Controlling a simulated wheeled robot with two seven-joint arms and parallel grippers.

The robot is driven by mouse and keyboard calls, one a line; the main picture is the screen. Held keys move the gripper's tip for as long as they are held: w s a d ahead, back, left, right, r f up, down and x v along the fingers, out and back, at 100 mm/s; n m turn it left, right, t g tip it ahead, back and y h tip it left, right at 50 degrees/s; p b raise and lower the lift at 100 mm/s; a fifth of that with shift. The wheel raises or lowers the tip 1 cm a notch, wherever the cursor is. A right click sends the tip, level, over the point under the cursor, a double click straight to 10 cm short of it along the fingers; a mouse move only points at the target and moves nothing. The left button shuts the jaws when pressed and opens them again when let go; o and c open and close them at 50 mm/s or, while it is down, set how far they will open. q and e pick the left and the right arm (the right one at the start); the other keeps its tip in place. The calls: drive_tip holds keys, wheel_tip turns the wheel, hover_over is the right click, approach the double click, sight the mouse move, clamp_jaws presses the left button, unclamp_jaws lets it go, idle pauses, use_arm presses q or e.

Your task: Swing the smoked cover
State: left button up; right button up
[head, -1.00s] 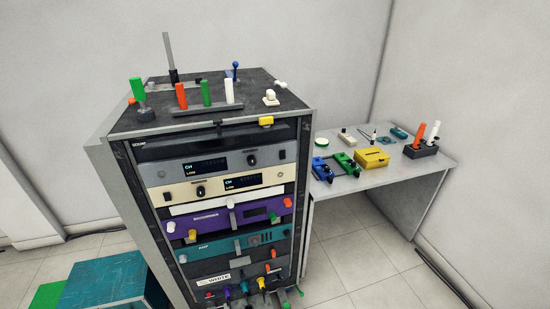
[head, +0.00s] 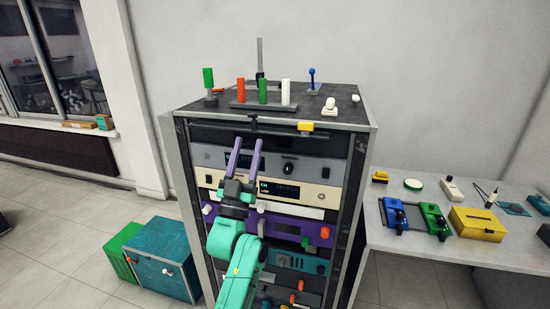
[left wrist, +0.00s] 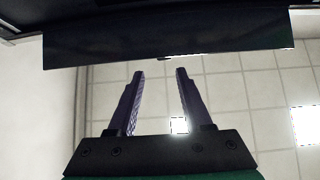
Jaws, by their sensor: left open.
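The smoked cover (head: 300,141) is the dark panel across the top of the rack front, under the top edge. It looks closed or nearly so; its exact angle is hard to tell. My left gripper (head: 248,141) is raised in front of the rack, its two purple fingers apart and pointing up toward the cover. In the left wrist view the dark panel (left wrist: 165,38) spans the top, just beyond the open fingertips (left wrist: 160,72). Nothing is between the fingers, and I cannot tell whether they touch the panel. My right gripper is not in view.
The rack top (head: 215,116) carries several coloured handles. A yellow clip (head: 305,126) sits at the top front edge. Units with knobs fill the rack below. A table (head: 385,236) with a yellow box (head: 477,223) stands at right; a teal box (head: 163,270) is on the floor at left.

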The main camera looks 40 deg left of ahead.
sight(250, 131)
use_arm(q)
drive_tip(key=p+x, duration=0.1)
drive_tip(key=x, duration=0.1)
drive_tip(key=p+x, duration=0.1)
drive_tip(key=x, duration=0.2)
drive_tip(key=p+x, duration=0.1)
drive_tip(key=x, duration=0.1)
drive_tip(key=shift+w+a+r, duration=0.1)
drive_tip(key=shift+a+r, duration=0.25)
drive_tip(key=shift+f, duration=0.35)
drive_tip(key=c, duration=0.5)
clamp_jaws()
drive_tip(key=shift+s+d+f+b, duration=0.1)
drive_tip(key=shift+s+f+b, duration=0.1)
drive_tip(key=shift+f+b, duration=0.15)
drive_tip(key=shift+s+f+b, duration=0.25)
drive_tip(key=shift+f, duration=0.25)
drive_tip(key=shift+s+d+f, duration=0.1)
drive_tip(key=shift+s, duration=0.1)
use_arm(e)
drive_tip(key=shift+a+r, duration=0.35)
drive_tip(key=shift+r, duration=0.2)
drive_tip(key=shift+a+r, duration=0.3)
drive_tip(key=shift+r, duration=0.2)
use_arm(q)
drive_tip(key=shift+f, duration=0.1)
